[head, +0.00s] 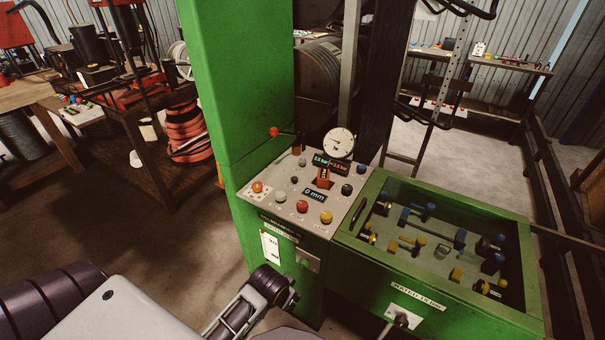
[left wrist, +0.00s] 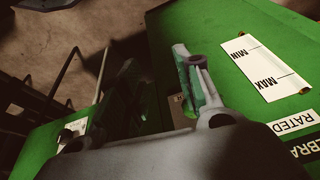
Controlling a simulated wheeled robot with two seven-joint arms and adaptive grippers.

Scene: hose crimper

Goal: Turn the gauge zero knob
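The round white gauge (head: 339,143) stands upright at the back of the grey control panel (head: 277,211) on the green machine. The panel carries several knobs, among them orange (head: 257,187), red (head: 302,207) and yellow (head: 326,217) ones. I cannot tell which control is the gauge zero knob. My left gripper (head: 276,288) is low in front of the machine, below the panel and apart from its knobs. In the left wrist view its fingers (left wrist: 158,90) look spread, with no object clearly held between them. My right gripper is not in view.
A green glass-topped box (head: 440,250) with several fittings adjoins the panel on the right. A red-tipped lever (head: 274,132) rises behind the panel. A grey plate (head: 308,258) is on the front face. A MIN/MAX label (left wrist: 264,66) shows in the left wrist view.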

